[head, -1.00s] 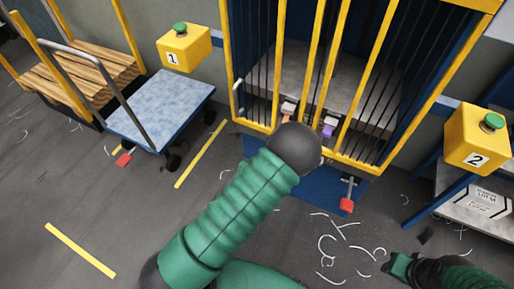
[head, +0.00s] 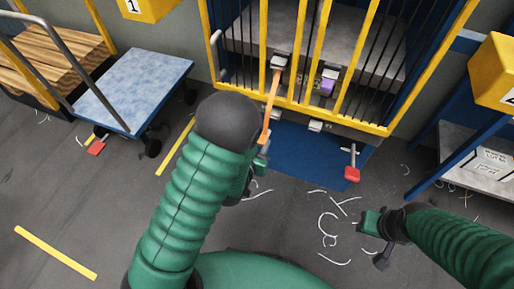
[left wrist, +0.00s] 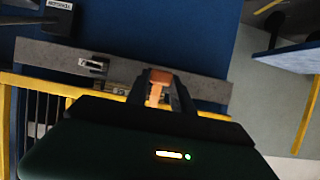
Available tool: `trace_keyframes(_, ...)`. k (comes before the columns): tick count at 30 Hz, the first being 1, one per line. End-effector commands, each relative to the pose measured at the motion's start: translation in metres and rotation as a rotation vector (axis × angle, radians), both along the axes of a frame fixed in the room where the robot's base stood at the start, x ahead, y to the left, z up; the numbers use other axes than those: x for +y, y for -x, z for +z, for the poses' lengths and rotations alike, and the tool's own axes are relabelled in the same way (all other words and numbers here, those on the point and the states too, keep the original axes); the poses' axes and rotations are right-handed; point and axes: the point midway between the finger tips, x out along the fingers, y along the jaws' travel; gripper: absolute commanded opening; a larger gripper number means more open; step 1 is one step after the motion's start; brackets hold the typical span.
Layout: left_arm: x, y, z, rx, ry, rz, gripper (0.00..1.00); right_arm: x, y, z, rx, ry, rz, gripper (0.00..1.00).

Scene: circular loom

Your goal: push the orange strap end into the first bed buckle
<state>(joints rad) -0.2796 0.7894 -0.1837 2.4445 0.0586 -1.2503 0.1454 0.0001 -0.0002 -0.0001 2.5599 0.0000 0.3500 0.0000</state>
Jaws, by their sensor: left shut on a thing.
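The orange strap (head: 271,100) hangs from a pale clip (head: 279,62) inside the yellow-barred frame, down to my left gripper (head: 262,158). In the left wrist view its orange end (left wrist: 160,76) shows between the dark fingers of my left gripper (left wrist: 165,97), which is shut on it. A metal buckle (left wrist: 93,66) sits on a grey bar (left wrist: 205,86), left of the strap end and apart from it. In the head view a pale buckle (head: 315,126) shows at the frame's lower front, right of the strap. My right gripper (head: 372,224) is low at right, away from the strap; its jaws are unclear.
A purple clip (head: 327,84) is on the frame's bed. A red pedal (head: 352,174) stands at the edge of the blue mat (head: 290,150). A blue-topped cart (head: 135,85) is at left, a grey-shelved stand (head: 475,160) at right. White scraps litter the floor.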

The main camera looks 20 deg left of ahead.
Motion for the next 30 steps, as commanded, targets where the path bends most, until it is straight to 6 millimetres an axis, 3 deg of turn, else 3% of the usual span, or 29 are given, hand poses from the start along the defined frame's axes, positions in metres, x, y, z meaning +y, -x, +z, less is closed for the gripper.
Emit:
trace_keyframes(12,-0.001,-0.038,0.0,-0.001,0.0,0.0,0.0,0.0,0.0,0.001,0.0,0.0,0.0,0.36)
trace_keyframes(30,-0.001,-0.036,0.002,0.0,0.001,0.0,0.0,0.0,0.0,0.003,0.0,0.0,0.0,0.36)
